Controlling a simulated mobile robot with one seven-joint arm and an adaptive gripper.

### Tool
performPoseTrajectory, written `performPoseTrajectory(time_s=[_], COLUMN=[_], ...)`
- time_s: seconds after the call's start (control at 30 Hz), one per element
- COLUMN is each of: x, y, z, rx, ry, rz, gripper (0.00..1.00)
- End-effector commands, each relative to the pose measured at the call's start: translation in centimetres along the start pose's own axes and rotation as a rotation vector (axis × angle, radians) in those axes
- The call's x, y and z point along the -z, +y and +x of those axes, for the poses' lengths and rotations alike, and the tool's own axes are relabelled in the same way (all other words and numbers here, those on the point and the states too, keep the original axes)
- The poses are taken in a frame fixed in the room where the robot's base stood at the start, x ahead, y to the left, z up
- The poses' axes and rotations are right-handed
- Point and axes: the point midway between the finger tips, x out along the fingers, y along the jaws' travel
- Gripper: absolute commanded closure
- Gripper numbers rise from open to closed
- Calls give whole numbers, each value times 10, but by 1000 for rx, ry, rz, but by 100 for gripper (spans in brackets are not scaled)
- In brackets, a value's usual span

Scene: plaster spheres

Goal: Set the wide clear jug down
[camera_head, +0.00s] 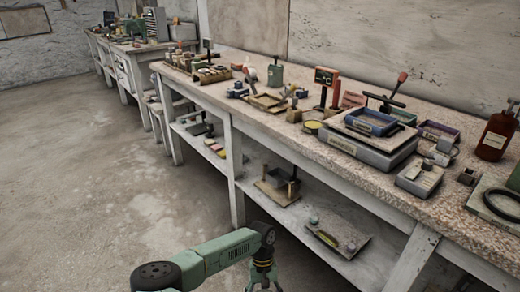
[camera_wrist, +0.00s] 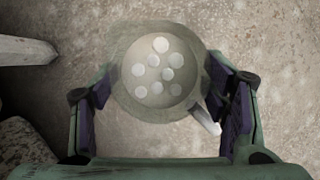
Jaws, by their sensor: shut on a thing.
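The wide clear jug (camera_wrist: 125,58) is seen from above in the wrist view, between the purple-padded fingers of my gripper (camera_wrist: 163,92). My gripper is shut on it. Several pale round spheres (camera_wrist: 157,68) lie inside the jug. A pale handle or spout-like part (camera_wrist: 207,122) sticks out at its lower right. In the head view my gripper (camera_head: 264,278) is at the bottom edge, in front of the workbench; the jug cannot be made out there. Floor shows beneath the jug in the wrist view.
The long workbench (camera_head: 460,215) holds scales, trays and a brown bottle (camera_head: 496,134). Its lower shelf (camera_head: 290,212) carries several items. Open floor (camera_head: 110,190) lies to the left. A pale bench leg or beam (camera_wrist: 25,50) shows at the left of the wrist view.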

Motion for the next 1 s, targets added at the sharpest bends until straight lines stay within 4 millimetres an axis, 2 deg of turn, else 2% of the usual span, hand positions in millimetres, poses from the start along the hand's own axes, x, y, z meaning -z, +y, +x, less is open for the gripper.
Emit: performPoseTrajectory(time_s=[0.03,0.17,0.73,0.8,1.0], x=[-1,-2,-2,-4,-15], y=[-6,-13,-14,-13,-13], z=[10,24,26,20,-22], rx=[9,28,31,26,26], ry=[-1,2,3,2,1], rz=[24,66,74,74,74], gripper=[87,87,87,87,87])
